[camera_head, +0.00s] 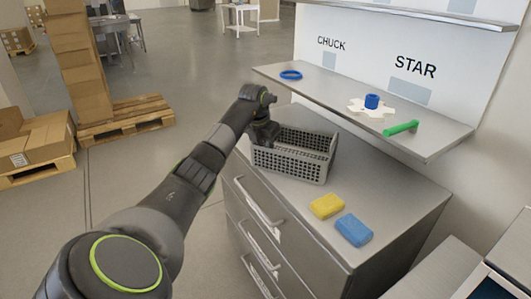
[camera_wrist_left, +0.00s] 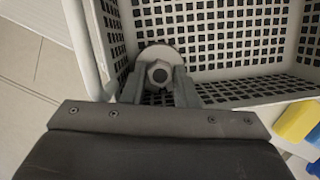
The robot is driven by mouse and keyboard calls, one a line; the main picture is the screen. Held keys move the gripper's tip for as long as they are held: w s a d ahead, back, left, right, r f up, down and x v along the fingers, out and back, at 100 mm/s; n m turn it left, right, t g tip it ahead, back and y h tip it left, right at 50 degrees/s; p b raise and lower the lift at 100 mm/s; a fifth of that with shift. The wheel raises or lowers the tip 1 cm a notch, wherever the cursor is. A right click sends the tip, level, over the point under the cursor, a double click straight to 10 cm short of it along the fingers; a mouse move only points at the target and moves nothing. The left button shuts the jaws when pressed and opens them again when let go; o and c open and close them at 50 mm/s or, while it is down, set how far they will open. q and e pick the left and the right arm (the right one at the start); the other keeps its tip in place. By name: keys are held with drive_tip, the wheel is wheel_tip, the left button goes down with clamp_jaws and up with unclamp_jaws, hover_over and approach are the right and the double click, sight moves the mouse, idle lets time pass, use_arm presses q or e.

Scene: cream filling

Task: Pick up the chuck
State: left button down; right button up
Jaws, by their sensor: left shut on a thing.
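The chuck (camera_wrist_left: 158,54) is a grey round disc with a hexagonal centre piece, seen in the left wrist view. My left gripper (camera_wrist_left: 160,76) is shut on it, with one finger on each side. In the head view my left gripper (camera_head: 266,138) reaches down at the back left corner of the grey mesh basket (camera_head: 290,165). The chuck is hidden there by the gripper and the basket wall. In the left wrist view it shows within the outline of the basket (camera_wrist_left: 230,88), near its wall; its height cannot be told. My right gripper is not in view.
A blue ring (camera_head: 291,75) lies on the shelf (camera_head: 335,88) below the CHUCK sign. A white star piece with a blue knob (camera_head: 371,102) and a green handle (camera_head: 400,128) lie farther right. Yellow (camera_head: 327,206) and blue (camera_head: 354,230) sponges lie on the cabinet top.

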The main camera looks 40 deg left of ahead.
use_arm(q)
drive_tip(key=shift+w+d+r, duration=0.25)
drive_tip(key=shift+d+r, duration=0.05)
drive_tip(key=shift+r, duration=0.1)
drive_tip(key=w+d+r+b, duration=0.2)
drive_tip(key=w+d+r, duration=0.4)
drive_tip(key=d, duration=0.5)
drive_tip(key=shift+w+d+r, duration=0.2)
drive_tip(key=shift+d+r, duration=0.1)
drive_tip(key=shift+r, duration=0.4)
